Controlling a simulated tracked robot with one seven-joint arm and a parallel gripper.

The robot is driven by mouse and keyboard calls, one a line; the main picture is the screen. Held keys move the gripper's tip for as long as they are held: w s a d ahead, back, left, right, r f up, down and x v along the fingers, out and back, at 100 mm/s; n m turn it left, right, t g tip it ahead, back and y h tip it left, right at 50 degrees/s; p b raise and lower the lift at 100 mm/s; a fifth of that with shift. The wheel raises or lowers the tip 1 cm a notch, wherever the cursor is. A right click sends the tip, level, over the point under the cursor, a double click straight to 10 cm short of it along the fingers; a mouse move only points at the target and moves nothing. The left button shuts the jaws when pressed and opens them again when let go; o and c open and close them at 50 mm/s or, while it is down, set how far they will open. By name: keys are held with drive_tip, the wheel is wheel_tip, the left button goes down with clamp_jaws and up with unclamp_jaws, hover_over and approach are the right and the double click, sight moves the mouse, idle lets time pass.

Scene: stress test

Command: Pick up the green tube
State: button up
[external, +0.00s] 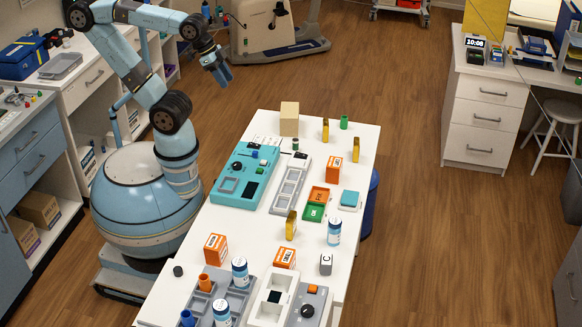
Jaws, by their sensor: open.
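A small green tube (344,122) stands upright near the far right corner of the white table (262,128). A yellow piece stands a little to its left. My gripper (222,78) is raised to the left of the table's far end, clear of the tabletop and well apart from the green tube. It points down and looks empty. Its fingers are small in this view.
Near the tube are yellow pieces (325,130), an orange box (333,168) and a beige block (289,118). A teal panel (232,190) lies at left. Bottles, boxes and grey trays crowd the near end. The far right corner is fairly open.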

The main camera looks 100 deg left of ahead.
drive_tip(key=shift+o, duration=0.4)
drive_tip(key=shift+o, duration=1.3)
drive_tip(key=shift+w, duration=0.1)
